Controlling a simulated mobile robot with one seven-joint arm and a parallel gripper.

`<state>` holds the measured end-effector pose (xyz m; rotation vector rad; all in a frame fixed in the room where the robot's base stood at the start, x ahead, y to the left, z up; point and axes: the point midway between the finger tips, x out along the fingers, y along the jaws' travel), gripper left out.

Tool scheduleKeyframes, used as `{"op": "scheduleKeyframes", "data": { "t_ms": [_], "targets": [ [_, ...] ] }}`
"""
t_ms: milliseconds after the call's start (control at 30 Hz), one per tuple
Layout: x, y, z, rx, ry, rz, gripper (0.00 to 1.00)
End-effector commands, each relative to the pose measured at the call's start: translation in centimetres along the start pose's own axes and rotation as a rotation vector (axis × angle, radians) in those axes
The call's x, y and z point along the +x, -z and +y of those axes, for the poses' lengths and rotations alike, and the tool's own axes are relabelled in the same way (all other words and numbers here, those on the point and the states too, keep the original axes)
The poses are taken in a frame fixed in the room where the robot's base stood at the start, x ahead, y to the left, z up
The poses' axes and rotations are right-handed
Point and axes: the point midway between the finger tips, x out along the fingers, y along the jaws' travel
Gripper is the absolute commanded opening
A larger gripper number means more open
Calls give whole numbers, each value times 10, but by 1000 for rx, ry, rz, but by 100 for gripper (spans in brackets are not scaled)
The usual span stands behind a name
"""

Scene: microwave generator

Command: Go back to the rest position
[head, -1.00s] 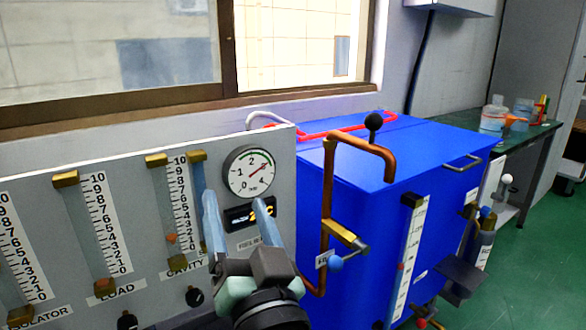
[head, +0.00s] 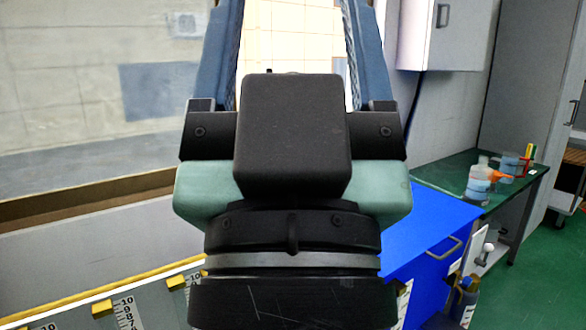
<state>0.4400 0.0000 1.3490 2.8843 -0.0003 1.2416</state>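My gripper (head: 294,20) fills the middle of the head view, raised close to the camera and pointing up. Its two blue fingers stand wide apart with nothing between them; their tips run past the top edge. The gripper body hides much of the panel and of the blue cabinet behind it.
The gauge panel (head: 150,300) shows only its top edge at the lower left. The blue cabinet (head: 425,230) is at the right of my gripper. Bottles (head: 480,182) stand on a green bench (head: 530,185). A wall cabinet (head: 440,35) hangs above. Green floor (head: 540,270) is clear at right.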

Motion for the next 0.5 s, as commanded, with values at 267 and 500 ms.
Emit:
{"op": "scheduleKeyframes", "data": {
  "t_ms": [267, 500],
  "targets": [
    [76, 72, 0, 1, 1, -1, 71],
    [120, 113, 0, 1, 1, -1, 71]
  ]
}}
